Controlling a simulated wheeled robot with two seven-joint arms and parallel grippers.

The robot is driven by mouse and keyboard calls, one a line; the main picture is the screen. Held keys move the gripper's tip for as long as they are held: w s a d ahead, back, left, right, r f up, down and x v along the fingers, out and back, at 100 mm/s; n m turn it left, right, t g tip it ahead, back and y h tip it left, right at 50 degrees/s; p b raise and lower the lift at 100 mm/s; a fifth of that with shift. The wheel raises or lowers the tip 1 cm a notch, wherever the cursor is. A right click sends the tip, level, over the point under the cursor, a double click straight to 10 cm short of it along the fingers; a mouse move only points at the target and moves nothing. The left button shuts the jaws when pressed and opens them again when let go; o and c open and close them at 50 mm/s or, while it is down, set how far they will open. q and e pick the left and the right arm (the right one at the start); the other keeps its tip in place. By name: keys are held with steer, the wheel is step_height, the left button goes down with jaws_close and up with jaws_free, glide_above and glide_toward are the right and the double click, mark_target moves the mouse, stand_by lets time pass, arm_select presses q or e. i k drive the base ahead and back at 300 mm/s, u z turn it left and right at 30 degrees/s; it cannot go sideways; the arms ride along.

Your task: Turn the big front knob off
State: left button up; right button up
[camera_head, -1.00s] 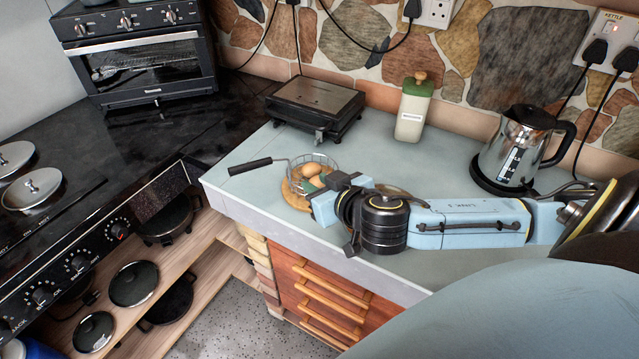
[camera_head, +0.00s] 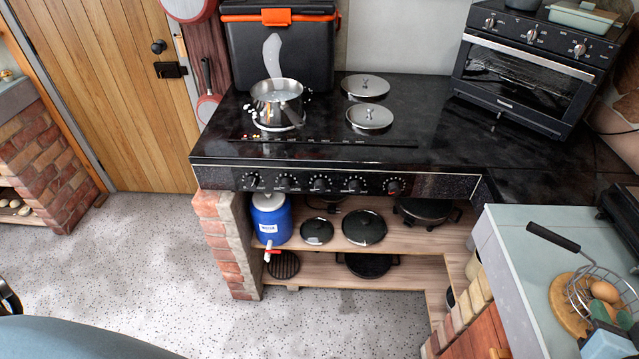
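A row of knobs runs along the black stove's front panel. They include knobs at the left end (camera_head: 250,180), in the middle (camera_head: 320,184) and at the right end (camera_head: 394,186). Their labels and pointer positions are too small to read, so I cannot tell which is the big front knob. A steel pot (camera_head: 278,102) with steam above it stands on the stove top (camera_head: 215,152), with small lights glowing in front of it. My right gripper (camera_head: 606,341) shows only partly at the lower right edge, by the egg basket; its opening is not clear. My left gripper is not clearly seen.
Lidded burners (camera_head: 369,117) and a black toaster oven (camera_head: 528,67) are on the right. A blue container (camera_head: 271,219) and pans (camera_head: 364,228) sit on shelves below. A grey counter (camera_head: 510,240) with an egg basket (camera_head: 590,290) juts out at right. The floor (camera_head: 190,270) is open.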

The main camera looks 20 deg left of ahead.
mark_target(253, 182)
steer(key=u, duration=1.35)
